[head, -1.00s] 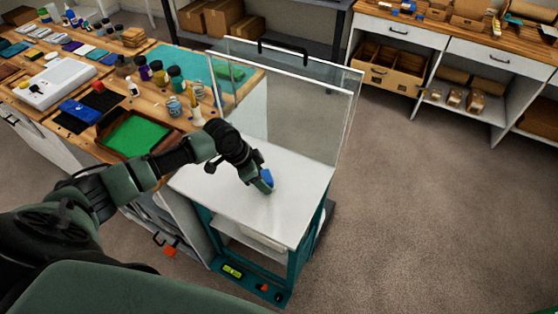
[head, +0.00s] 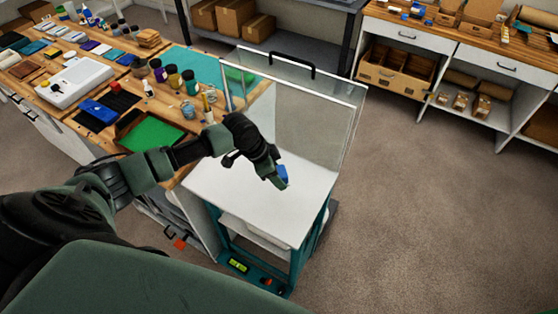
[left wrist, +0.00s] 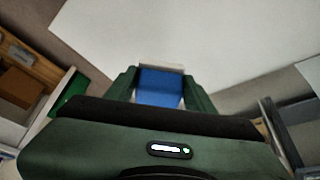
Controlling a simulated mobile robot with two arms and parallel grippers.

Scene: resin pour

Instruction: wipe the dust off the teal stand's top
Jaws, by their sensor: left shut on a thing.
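The teal stand (head: 297,268) has a flat white top (head: 250,203) in the middle of the head view. No dust can be made out on it at this size. My left gripper (head: 281,184) is over the right part of the top, shut on a blue block-like wiper (head: 282,173). In the left wrist view the blue wiper (left wrist: 160,88) sits between the two green fingers, with a pale strip along its far edge. The wiper is at or just above the white top (left wrist: 210,35); I cannot tell if it touches. My right gripper is not in view.
A clear panel with a black handle (head: 292,58) stands upright along the back of the top. A wooden bench (head: 60,95) with jars, a green tray (head: 152,133) and tools lies to the left. The floor (head: 430,210) on the right is free.

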